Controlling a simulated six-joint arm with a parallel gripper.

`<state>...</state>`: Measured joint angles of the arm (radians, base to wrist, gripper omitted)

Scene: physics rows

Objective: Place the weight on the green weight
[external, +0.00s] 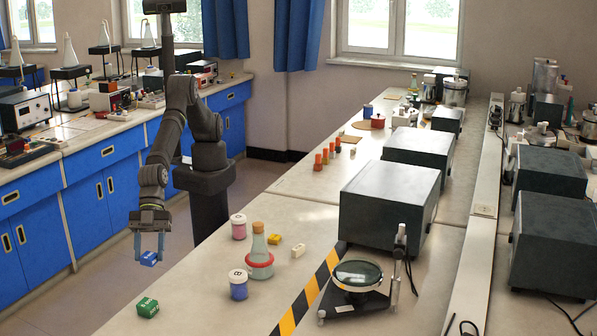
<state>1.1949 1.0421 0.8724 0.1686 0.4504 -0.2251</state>
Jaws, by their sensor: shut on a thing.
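My gripper (149,257) points down and is shut on a small blue weight (148,259) held between its fingertips. The blue weight is in the air, and floor shows around it in the picture. The green weight (147,307) rests on the near left part of the bench. It appears below the held weight in the picture, with a clear gap between them. A yellow weight (274,239) and a white weight (298,251) lie on the bench further right.
A conical flask (259,257) with a red ring stands between a pink jar (238,228) and a blue jar (238,287). The bench (200,311) is bare around the green weight.

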